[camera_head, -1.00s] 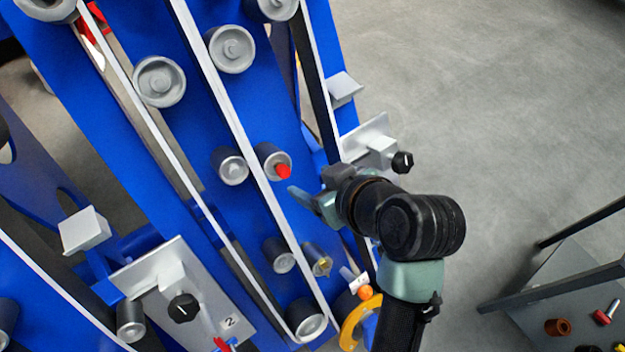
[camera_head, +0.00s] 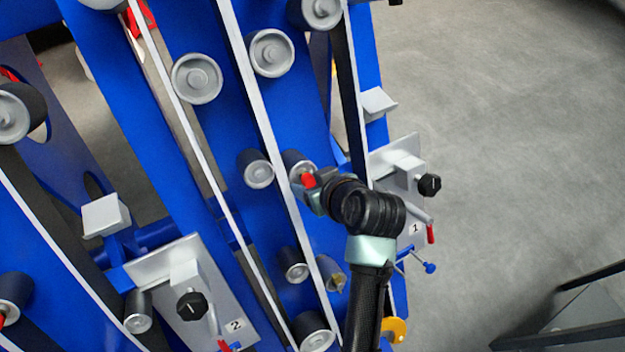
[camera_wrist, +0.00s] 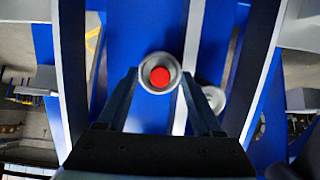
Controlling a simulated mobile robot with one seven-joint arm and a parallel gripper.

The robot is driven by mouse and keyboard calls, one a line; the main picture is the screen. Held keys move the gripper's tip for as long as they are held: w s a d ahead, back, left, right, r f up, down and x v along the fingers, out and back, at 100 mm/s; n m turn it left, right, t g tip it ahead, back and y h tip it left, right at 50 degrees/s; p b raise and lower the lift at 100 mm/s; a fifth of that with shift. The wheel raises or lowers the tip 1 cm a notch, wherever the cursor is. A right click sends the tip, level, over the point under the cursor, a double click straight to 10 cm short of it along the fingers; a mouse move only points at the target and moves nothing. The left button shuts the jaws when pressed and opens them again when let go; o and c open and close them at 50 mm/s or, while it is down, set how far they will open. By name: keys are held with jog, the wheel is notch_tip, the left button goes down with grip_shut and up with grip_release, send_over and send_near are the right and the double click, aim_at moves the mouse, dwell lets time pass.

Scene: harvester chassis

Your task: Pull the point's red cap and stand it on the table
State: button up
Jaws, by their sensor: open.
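The red cap (camera_head: 308,181) sits on the end of a grey roller-like point on the blue chassis. In the wrist view the red cap (camera_wrist: 160,76) shows as a red disc inside a grey ring, centred ahead of the jaws. My gripper (camera_head: 312,184) is right at the cap in the head view, its near parts covering some of the point. In the wrist view my gripper (camera_wrist: 160,92) is open, with one finger on each side below the ring. I cannot tell whether a finger touches the cap.
A bare roller (camera_head: 257,170) stands just left of the capped point. A brass-tipped point (camera_head: 335,275) is below it. Plate 1 (camera_head: 405,165) with a black knob is close on the right. The table (camera_head: 570,325) shows only partly at bottom right.

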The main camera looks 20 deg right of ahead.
jog(key=shift+c, duration=0.4)
grip_shut()
jog(key=shift+s, duration=0.1)
jog(key=shift+p+v, duration=1.25)
jog(key=shift+s+d+p, duration=0.1)
jog(key=shift+s+p, duration=0.2)
jog(key=shift+s, duration=0.3)
